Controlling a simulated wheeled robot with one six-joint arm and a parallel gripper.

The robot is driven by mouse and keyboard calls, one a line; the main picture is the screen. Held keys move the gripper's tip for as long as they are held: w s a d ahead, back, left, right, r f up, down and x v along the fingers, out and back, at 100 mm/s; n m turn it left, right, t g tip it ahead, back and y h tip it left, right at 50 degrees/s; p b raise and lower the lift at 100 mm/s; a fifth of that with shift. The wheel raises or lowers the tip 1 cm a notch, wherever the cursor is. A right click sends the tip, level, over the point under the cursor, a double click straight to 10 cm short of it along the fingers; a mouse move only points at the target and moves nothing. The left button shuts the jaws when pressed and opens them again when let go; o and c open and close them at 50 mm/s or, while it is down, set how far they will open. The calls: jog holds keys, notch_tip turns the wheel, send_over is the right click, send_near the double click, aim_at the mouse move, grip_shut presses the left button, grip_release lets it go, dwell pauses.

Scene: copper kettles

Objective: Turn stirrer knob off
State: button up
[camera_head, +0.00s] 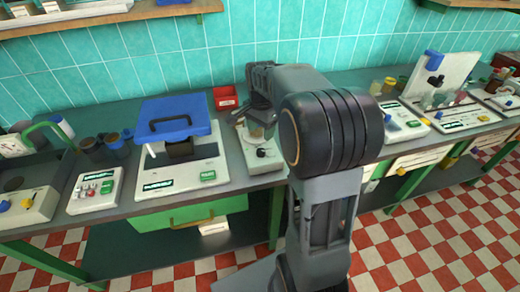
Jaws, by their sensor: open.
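A small white device (266,166), which looks like the stirrer, stands on the grey bench just left of my arm. A small dark knob (261,153) shows on its front; its setting is too small to read. A small brownish vessel (257,132) sits on top of the device. My gripper (262,113) is above and behind the knob, close over the vessel. It is open and seems empty. My wrist and arm hide part of the gripper and the device's right side, and I cannot tell whether the fingers touch the vessel.
Left of the device stands a white balance (183,188) with a blue lid (172,118). A red box (225,98) is behind it. A button panel (95,190) and dark cups (92,148) are farther left. More white instruments (404,122) stand right of my arm. The tiled wall is behind.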

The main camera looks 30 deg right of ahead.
aim_at(261, 151)
notch_tip(261, 151, down, 9)
jog(key=shift+f, duration=0.1)
dwell(0.3)
jog(key=c, duration=0.9)
